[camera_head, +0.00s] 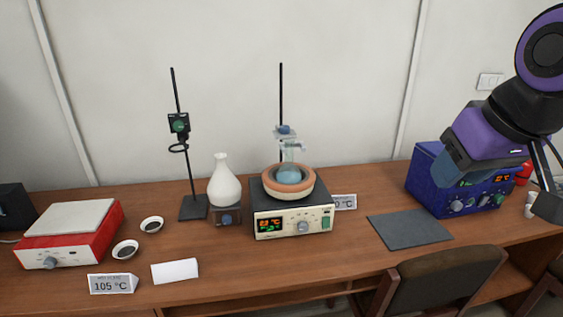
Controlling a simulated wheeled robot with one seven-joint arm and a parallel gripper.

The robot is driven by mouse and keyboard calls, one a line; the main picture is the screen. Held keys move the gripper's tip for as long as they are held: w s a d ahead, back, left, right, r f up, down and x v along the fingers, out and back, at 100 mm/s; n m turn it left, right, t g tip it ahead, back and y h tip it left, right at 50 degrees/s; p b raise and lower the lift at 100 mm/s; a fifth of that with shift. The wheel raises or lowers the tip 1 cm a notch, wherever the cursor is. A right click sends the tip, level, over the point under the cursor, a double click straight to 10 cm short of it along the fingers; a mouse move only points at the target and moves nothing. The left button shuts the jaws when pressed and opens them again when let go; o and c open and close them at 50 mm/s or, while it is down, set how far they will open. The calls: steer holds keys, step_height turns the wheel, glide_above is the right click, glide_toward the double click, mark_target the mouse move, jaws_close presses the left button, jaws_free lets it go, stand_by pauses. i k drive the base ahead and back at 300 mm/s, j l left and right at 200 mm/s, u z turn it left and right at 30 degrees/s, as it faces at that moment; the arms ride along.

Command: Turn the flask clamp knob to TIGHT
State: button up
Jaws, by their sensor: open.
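Two stands carry clamps on their rods. On the left stand (193,206), a dark clamp block with a round green knob (179,126) sits above a dark ring (178,148). On the middle stand (281,95), a small blue clamp part (284,130) sits above a clear glass flask (289,174) resting in an orange-rimmed heating bowl (274,190). No TIGHT mark is readable, and I cannot tell which is the flask clamp knob. My gripper (544,186) is at the right edge, partly cut off, open, far from both clamps.
A white flask (224,185) stands between the rods. A red-sided hotplate (88,240) and two small dishes (138,237) are at the left. A dark mat (409,230) lies before a blue box (440,190). A chair (440,280) stands in front.

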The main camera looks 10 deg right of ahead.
mark_target(283, 129)
steer(key=i+j, duration=0.1)
steer(key=i, duration=0.35)
steer(key=i+j, duration=0.1)
steer(key=i, duration=0.35)
